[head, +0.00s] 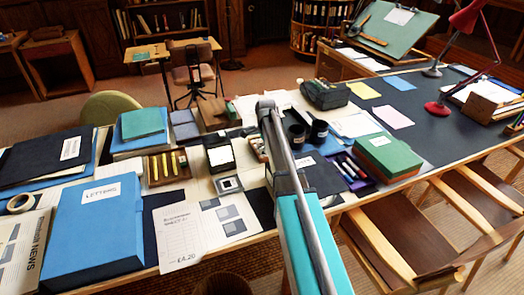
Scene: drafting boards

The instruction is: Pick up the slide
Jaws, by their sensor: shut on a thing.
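A small white square with a dark centre, which looks like a slide (230,184), lies flat on the table in the head view, left of my arm. A black box with a white top (220,157) stands just behind it. My arm rises from the bottom centre and crosses the table's middle. I cannot make out my gripper or its fingers, nor anything held in them. The arm hides part of the table behind it.
A blue box marked LETTERS (95,225) and a printed sheet (190,237) lie at the front left. Black jars (318,132), a purple tray of markers (350,171) and green boxes (388,157) stand right of my arm. Wooden chairs (385,235) line the right front edge.

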